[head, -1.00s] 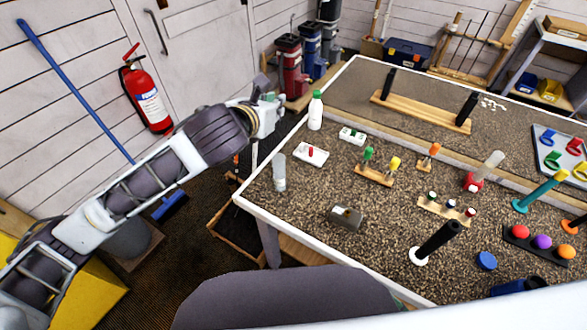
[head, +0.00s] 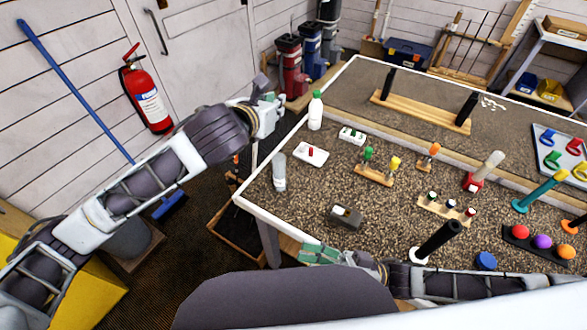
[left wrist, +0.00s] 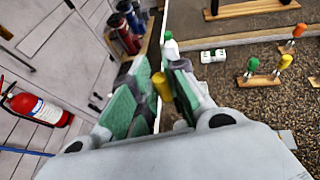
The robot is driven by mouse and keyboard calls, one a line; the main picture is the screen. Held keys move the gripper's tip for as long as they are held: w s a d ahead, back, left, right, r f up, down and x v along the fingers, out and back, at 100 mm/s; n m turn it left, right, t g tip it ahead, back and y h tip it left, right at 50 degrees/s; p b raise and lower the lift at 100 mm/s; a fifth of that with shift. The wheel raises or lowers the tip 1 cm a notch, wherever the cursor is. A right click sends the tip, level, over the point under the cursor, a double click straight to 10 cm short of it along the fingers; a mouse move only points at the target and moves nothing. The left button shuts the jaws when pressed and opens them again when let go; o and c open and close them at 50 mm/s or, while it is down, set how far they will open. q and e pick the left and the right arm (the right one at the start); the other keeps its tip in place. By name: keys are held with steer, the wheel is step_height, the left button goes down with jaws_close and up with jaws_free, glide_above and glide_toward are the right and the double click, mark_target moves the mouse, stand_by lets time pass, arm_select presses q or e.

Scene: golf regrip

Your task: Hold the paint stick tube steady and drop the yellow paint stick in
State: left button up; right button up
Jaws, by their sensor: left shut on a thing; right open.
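My left gripper (head: 268,98) is raised beyond the table's left edge, above the floor. In the left wrist view, its green-padded fingers (left wrist: 155,92) are shut on a short yellow cylinder, which looks like the yellow paint stick (left wrist: 162,86). The stick is not clear in the head view. A clear, upright tube (head: 279,172), which looks like the paint stick tube, stands on the table near its left edge, below my left gripper in the picture. My right gripper (head: 321,253) is open and empty at the table's near edge, pointing left, right of and nearer than the tube.
A dark grey box (head: 345,216) lies between the tube and my right arm. A white bottle with a green cap (head: 315,110) and a white case with a red piece (head: 311,154) stand behind the tube. A wooden stand (head: 374,175) holds green and yellow tools.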

steer(key=w+a+f+n+g+h, duration=0.1)
steer(key=a+n, duration=0.2)
steer(key=n, duration=0.3)
step_height(320, 180, up, 2)
steer(key=n+t+h, duration=1.1)
steer(key=n+t, duration=0.2)
steer(key=n, duration=1.5)
glide_above(282, 170)
steer(key=v, duration=0.6)
steer(key=shift+w+r, duration=0.25)
steer(key=shift+r, duration=0.1)
steer(key=shift+f+g, duration=0.15)
steer(key=shift+g, duration=0.15)
steer(key=shift+m, duration=0.3)
steer(key=shift+f, duration=2.75)
